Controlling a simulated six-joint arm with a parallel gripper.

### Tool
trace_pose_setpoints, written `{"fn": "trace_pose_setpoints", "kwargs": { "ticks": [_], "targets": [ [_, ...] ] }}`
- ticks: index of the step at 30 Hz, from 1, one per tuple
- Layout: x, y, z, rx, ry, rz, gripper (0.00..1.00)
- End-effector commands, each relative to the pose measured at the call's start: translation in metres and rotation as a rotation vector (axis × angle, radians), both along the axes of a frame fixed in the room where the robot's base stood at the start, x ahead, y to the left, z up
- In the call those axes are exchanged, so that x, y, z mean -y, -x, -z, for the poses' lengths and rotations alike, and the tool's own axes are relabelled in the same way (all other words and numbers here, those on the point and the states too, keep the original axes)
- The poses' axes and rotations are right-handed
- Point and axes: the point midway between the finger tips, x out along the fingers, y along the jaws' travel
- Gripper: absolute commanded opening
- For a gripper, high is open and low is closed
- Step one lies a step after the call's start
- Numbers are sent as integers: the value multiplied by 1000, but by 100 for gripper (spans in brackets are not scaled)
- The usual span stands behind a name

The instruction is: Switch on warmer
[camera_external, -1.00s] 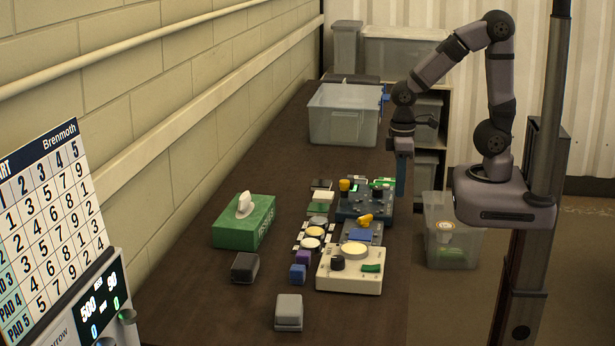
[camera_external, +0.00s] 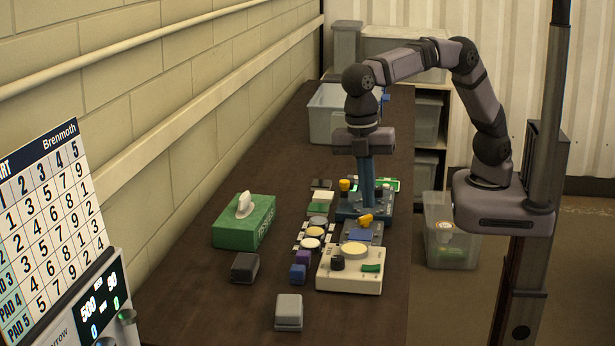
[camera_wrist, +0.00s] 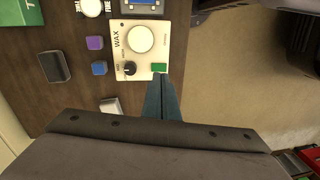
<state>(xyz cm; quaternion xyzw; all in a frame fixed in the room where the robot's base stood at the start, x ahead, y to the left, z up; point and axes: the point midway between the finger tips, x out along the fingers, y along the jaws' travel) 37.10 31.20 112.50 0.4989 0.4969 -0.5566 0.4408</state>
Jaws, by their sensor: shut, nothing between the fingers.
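A cream unit (camera_external: 349,281) labelled WAX, likely the warmer, stands near the front of the dark table. It has a round pale plate (camera_external: 354,249), a black knob (camera_external: 338,263) and a green switch (camera_external: 371,268). In the wrist view, the unit (camera_wrist: 123,52) shows its knob (camera_wrist: 129,68) and green switch (camera_wrist: 159,68). My gripper (camera_external: 367,203) is shut and empty, pointing down over the dark blue unit (camera_external: 350,212) behind the cream one. In the wrist view, my fingertips (camera_wrist: 161,78) overlap the area just below the green switch; contact cannot be told.
A grey-blue unit with a yellow lever (camera_external: 365,219) sits between the cream and dark blue units. A green tissue box (camera_external: 240,222), dark block (camera_external: 245,267), purple and blue cubes (camera_external: 298,274) and grey block (camera_external: 289,312) lie left and in front. A clear bin (camera_external: 324,122) stands behind.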

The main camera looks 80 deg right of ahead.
Motion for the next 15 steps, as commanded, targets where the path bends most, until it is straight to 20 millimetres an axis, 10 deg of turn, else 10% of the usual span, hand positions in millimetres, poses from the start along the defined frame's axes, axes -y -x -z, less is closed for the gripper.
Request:
{"fn": "trace_pose_setpoints", "kwargs": {
  "ticks": [15],
  "targets": [
    [-27,12,-7,-9,-8,-120,0]
  ]
}}
